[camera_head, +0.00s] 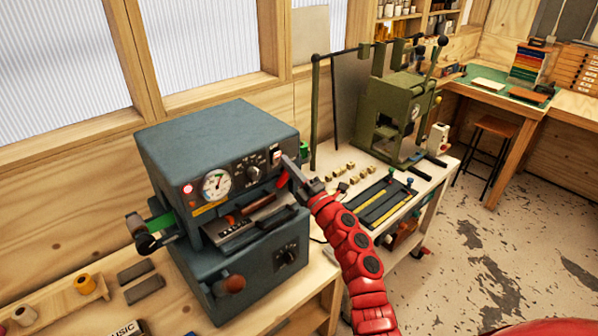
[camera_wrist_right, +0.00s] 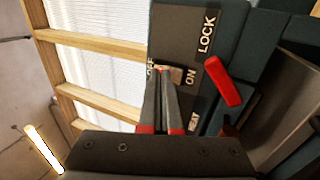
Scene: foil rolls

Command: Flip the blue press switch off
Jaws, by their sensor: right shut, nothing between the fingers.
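The blue press (camera_head: 215,140) stands on the wooden bench, with a round gauge, knobs and a small red light on its front. Its small pale switch (camera_head: 276,156) sits at the upper right of the front panel. In the right wrist view the switch (camera_wrist_right: 174,75) lies between the OFF and ON labels, partly hidden by my fingers. My right gripper (camera_head: 288,162) is shut and empty, its tips at the switch. The fingertips also show in the right wrist view (camera_wrist_right: 162,80). I cannot tell whether they touch it. My left gripper is not in view.
A red lever (camera_wrist_right: 223,82) beside the LOCK label is close to my right fingers. A green press (camera_head: 395,110) stands on a bench to the right, with small brass blocks (camera_head: 345,172) before it. Yellow rolls (camera_head: 84,284) lie at front left.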

